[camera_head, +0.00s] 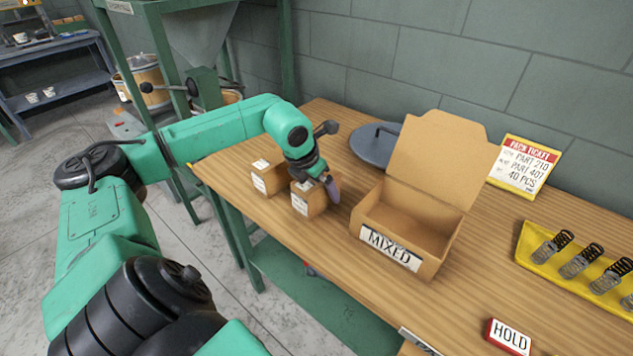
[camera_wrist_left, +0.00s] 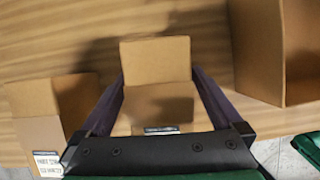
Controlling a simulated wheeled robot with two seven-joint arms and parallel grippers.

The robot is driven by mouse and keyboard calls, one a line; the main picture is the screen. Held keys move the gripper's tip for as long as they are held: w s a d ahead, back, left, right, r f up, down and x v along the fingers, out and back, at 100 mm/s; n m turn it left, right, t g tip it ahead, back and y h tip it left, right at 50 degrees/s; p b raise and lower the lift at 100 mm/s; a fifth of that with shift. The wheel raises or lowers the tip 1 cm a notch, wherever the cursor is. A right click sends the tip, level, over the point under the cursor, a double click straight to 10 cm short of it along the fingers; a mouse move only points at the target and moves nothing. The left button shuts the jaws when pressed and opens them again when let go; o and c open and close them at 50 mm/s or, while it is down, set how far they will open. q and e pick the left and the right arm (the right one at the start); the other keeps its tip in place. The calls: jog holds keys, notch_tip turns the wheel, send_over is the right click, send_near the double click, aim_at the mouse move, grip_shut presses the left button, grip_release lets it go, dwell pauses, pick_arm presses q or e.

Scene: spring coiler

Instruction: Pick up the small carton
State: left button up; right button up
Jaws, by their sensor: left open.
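Two small brown cartons with white labels stand near the table's left end: a left carton (camera_head: 262,180) and a right carton (camera_head: 304,201). My left gripper (camera_head: 326,188) is down at the right carton. In the left wrist view, the open fingers (camera_wrist_left: 157,85) lie one on each side of this carton (camera_wrist_left: 156,55), whose near part is hidden by the gripper body. I cannot tell whether the fingers touch it. The other carton also shows in the left wrist view (camera_wrist_left: 30,100), outside the fingers. My right gripper is not in view.
A larger open box labelled MIXED (camera_head: 391,250) stands just right of the gripper. A grey round lid (camera_head: 372,148) lies behind it. A yellow tray (camera_head: 524,252) with several springs, a HOLD sign (camera_head: 509,338) and a pack ticket (camera_head: 524,166) are further right.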

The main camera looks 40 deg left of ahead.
pick_arm(q)
grip_shut()
